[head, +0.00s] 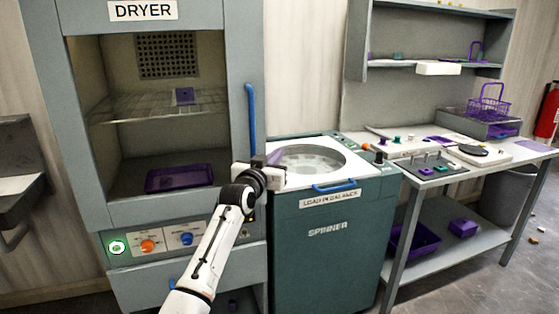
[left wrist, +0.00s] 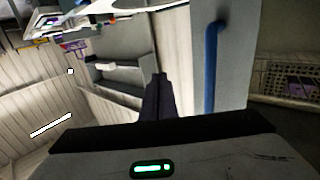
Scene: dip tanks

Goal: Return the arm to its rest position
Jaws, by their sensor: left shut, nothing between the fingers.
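My left arm reaches up from the bottom in the head view. Its gripper (head: 270,160) is at the gap between the dryer (head: 246,30) and the spinner (head: 325,235), by the spinner's left rim. In the left wrist view the fingers (left wrist: 158,82) are together and hold nothing. The blue dryer handle (head: 252,118) is above and left of the gripper; it also shows in the left wrist view (left wrist: 211,65), apart from the fingers. My right gripper is in neither view.
The dryer stands open, with a purple basket (head: 185,96) on its rack and a purple tray (head: 180,178) below. The spinner has a blue handle (head: 335,186). A workbench (head: 520,157) with controls and a purple wire basket (head: 488,106) stands right. Floor at the lower right is mostly clear.

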